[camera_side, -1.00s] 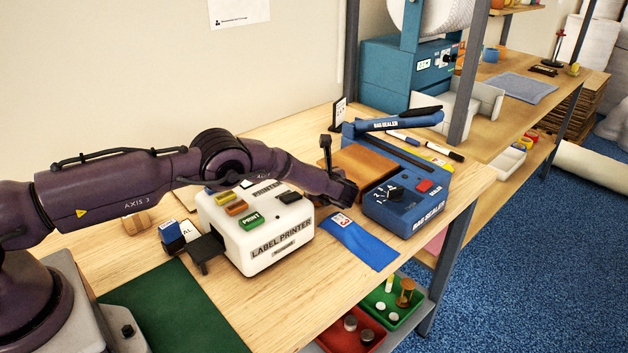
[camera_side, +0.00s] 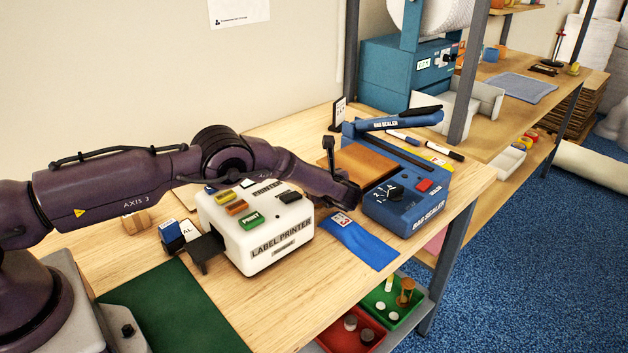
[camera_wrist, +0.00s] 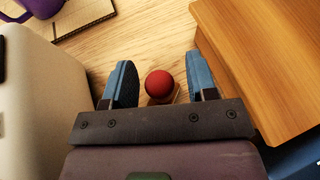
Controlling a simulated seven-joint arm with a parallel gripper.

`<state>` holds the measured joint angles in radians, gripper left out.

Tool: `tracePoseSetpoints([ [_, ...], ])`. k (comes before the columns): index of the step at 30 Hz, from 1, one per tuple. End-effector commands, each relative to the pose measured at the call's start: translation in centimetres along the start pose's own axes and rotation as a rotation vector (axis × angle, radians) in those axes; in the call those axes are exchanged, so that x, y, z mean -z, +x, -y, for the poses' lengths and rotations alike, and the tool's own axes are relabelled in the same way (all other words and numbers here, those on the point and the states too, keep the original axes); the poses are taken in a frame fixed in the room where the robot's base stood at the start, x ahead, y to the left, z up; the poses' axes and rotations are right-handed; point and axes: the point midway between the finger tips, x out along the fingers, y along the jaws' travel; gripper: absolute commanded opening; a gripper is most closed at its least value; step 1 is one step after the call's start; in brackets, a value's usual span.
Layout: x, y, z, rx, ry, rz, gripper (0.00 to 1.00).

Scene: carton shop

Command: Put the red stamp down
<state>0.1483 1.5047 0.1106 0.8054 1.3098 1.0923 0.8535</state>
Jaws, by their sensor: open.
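The red stamp shows in the wrist view as a round red knob (camera_wrist: 159,84) with a small piece of its wooden body below it. The rest of it is hidden by my gripper's crossbar. My gripper (camera_wrist: 160,62) is open, with one blue finger on each side of the knob and a visible gap on both sides. In the side view the end of my arm (camera_side: 345,193) is low between the label printer and the bag sealer, and the stamp and fingers cannot be made out there.
The white label printer (camera_side: 265,238) stands close on one side. The bag sealer (camera_side: 408,205) and a brown wooden block (camera_side: 360,166) are close on the other. A blue bag (camera_side: 358,243) lies in front. A blue stamp-like item (camera_side: 172,237) stands left of the printer.

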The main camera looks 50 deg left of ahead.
Motion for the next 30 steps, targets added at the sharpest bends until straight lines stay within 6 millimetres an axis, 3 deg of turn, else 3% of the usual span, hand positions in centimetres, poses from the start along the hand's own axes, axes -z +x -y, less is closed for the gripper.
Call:
tracePoseSetpoints([
  [6,-0.1,-5.0,0.0,0.003,0.001,0.001,0.52],
  [13,0.0,-9.1,0.0,0.0,-0.001,0.001,0.52],
  [18,0.0,-10.4,0.0,0.0,-0.001,0.001,0.52],
  [25,-0.4,-10.6,-0.1,-0.006,-0.011,-0.004,0.52],
  [28,-2.0,-10.9,-0.2,-0.025,-0.062,-0.031,0.52],
  [30,-4.1,-11.4,-0.7,-0.053,-0.133,-0.069,0.52],
])
